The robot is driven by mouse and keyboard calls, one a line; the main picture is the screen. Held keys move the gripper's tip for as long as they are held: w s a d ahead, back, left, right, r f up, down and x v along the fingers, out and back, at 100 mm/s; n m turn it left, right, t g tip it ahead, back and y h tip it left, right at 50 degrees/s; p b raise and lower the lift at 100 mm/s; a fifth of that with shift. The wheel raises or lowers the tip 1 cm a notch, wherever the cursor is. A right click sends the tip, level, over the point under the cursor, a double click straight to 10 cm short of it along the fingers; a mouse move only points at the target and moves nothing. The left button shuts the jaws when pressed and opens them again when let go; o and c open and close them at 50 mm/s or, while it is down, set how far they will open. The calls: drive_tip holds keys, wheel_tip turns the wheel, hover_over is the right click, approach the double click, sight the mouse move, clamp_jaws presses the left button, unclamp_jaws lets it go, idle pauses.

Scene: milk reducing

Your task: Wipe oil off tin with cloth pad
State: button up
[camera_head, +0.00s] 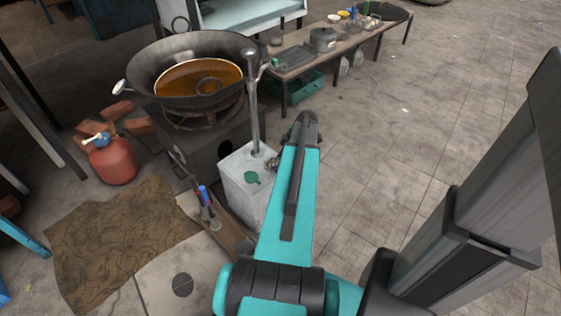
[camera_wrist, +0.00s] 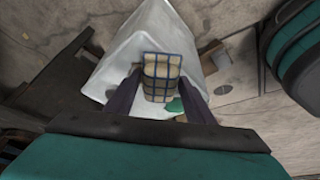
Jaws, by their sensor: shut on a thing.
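The tin (camera_head: 232,172) is a pale, box-shaped can with a green cap (camera_head: 251,178) and an upright metal hand pump (camera_head: 254,100) on top. It stands beside the stove in the head view. In the wrist view the tin (camera_wrist: 125,62) fills the middle, its green cap (camera_wrist: 175,105) partly hidden. My gripper (camera_wrist: 160,88) is shut on the cloth pad (camera_wrist: 161,66), a beige pad with a blue check, held in front of the tin. I cannot tell whether the pad touches it. My arm hides part of the tin in the head view. Oil on the tin is not clearly visible.
A large wok (camera_head: 150,65) of oil sits on a stove (camera_head: 205,138) left of the tin. A red gas cylinder (camera_head: 112,160) and brown sacking (camera_head: 110,240) lie further left. A low table (camera_head: 345,55) with pots stands behind. The paved floor at right is clear.

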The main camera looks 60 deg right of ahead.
drive_tip(key=shift+w+d+r, duration=0.1)
drive_tip(key=shift+w+d, duration=0.1)
drive_tip(key=shift+w, duration=0.4)
drive_tip(key=shift+w+d+f, duration=0.1)
drive_tip(key=shift+w+d, duration=0.15)
drive_tip(key=shift+w, duration=0.4)
drive_tip(key=shift+w+d+r, duration=0.1)
drive_tip(key=shift+w+d, duration=0.1)
drive_tip(key=shift+w, duration=0.4)
drive_tip(key=shift+w+d+r+p, duration=0.1)
drive_tip(key=shift+w+d+p, duration=0.15)
drive_tip(key=shift+w, duration=0.7)
drive_tip(key=shift+w+d+r+p, duration=0.1)
drive_tip(key=shift+w+d, duration=0.25)
drive_tip(key=shift+w, duration=0.6)
drive_tip(key=shift+d+r, duration=0.1)
drive_tip(key=shift+d, duration=0.05)
drive_tip(key=shift+s+a, duration=0.25)
drive_tip(key=shift+s, duration=0.4)
drive_tip(key=shift+s+a, duration=0.25)
drive_tip(key=shift+s, duration=0.4)
drive_tip(key=shift+s+a, duration=0.25)
drive_tip(key=shift+s, duration=0.4)
